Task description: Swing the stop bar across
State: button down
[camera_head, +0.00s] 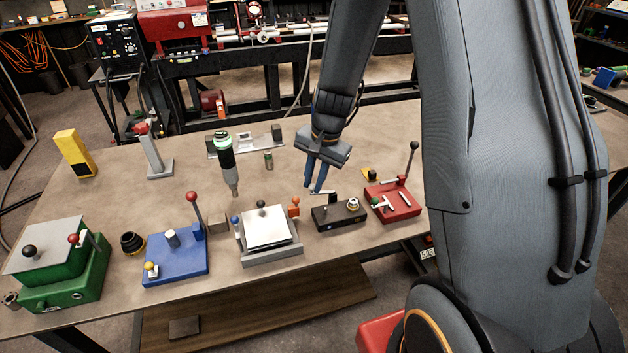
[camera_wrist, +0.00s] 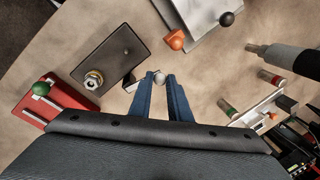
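The gripper also shows in the head view (camera_head: 314,188).
A red fixture (camera_head: 394,200) with an upright lever stands right of the block. A grey fixture (camera_head: 268,240) with a white plate and an orange knob (camera_head: 294,206) is on its left. A green-and-black tool (camera_head: 226,160) stands further back. Bare table lies behind the block.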

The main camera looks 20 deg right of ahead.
jog(key=shift+s+n+b, duration=0.55)
jog(key=shift+n+b, duration=0.2)
jog(key=shift+n, duration=0.45)
jog(key=c, duration=1.7)
grip_release()
jog(key=shift+o, duration=0.2)
notch_tip(320, 180, up, 8)
jog(key=d+b, duration=0.1)
jog(key=shift+s+d, duration=0.15)
jog(key=shift+s, duration=0.25)
jog(key=shift+f, duration=0.15)
jog(key=s+a+f+n+h, duration=0.1)
jog(key=s+n, duration=0.5)
jog(key=s, duration=0.9)
jog(key=shift+s+a+n+h, duration=0.2)
jog(key=shift+a+n+h, duration=0.1)
jog(key=shift+a, duration=0.1)
